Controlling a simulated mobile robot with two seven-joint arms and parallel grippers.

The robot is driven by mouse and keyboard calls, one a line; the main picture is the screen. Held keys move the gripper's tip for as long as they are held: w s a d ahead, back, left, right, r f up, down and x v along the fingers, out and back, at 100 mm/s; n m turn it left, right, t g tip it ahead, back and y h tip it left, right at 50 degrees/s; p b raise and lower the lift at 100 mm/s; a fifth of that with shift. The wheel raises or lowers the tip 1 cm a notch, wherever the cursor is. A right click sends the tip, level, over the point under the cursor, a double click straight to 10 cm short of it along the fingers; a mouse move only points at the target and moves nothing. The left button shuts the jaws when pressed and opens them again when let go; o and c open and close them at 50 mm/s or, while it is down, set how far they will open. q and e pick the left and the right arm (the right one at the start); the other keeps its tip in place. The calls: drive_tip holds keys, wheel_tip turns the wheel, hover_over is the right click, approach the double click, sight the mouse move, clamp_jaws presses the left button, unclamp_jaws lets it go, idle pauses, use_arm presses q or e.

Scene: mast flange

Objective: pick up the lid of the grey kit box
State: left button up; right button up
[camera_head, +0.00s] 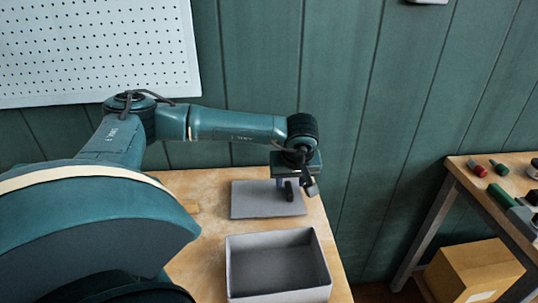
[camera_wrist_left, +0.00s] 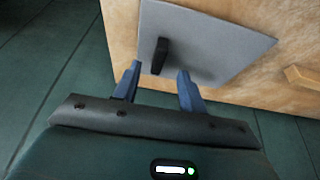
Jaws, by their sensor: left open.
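The grey kit box (camera_head: 272,241) stands open on the wooden workbench, in the lower middle of the head view. Its lid, a flat grey plate (camera_head: 252,201), lies on the bench behind the box. The lid also shows in the left wrist view (camera_wrist_left: 215,48), with an upright black handle (camera_wrist_left: 160,55) on it. My left gripper (camera_head: 295,184) is over the right part of the lid. In the wrist view the open fingers (camera_wrist_left: 157,72) point toward the handle, one on each side of its line. Whether they touch it cannot be told. My right gripper is out of view.
A small wooden block (camera_wrist_left: 301,77) lies on the bench beside the lid. A white pegboard (camera_head: 95,50) hangs on the green plank wall. At the right, a second table (camera_head: 478,176) holds tools, with a cardboard box (camera_head: 468,274) below it.

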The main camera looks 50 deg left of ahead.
sight(289, 188)
use_arm(q)
drive_tip(key=x, duration=0.5)
drive_tip(key=shift+w+a+p, duration=0.15)
drive_tip(key=shift+p, duration=0.2)
clamp_jaws()
